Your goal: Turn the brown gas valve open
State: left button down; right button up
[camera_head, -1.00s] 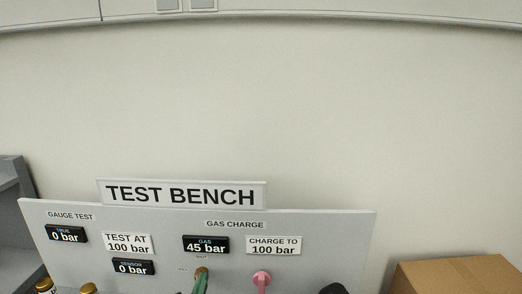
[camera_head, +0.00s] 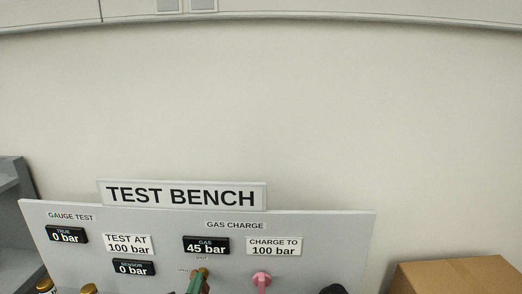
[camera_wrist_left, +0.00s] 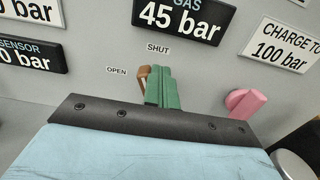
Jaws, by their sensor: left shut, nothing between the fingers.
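The brown gas valve (camera_head: 204,273) is on the grey panel under the gas display (camera_head: 206,244), which reads 45 bar. In the left wrist view its brown handle (camera_wrist_left: 144,78) shows beside the green fingers, below the SHUT label and right of the OPEN label. My left gripper (camera_wrist_left: 163,88) is shut with nothing between its fingers. Its fingertips are close against the right side of the handle and hide part of it; contact is hard to tell. In the head view only the green fingertips (camera_head: 195,286) show at the bottom edge. My right gripper is not in view.
A pink valve handle (camera_head: 262,279) is to the right, under the CHARGE TO 100 bar sign (camera_head: 274,246). A dark round part (camera_head: 333,289) is further right. Brass-coloured tops (camera_head: 88,288) show lower left. A cardboard box (camera_head: 460,275) stands at right.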

pick_arm(q)
jog(key=shift+a, duration=0.55)
jog(key=shift+a+f, duration=0.1)
jog(key=shift+a, duration=0.5)
jog(key=s+p, duration=0.1)
jog(key=s, duration=0.5)
jog(key=shift+a+r+p, duration=0.25)
jog(key=shift+r+p, duration=0.05)
jog(key=shift+r, duration=0.05)
dwell(0.4)
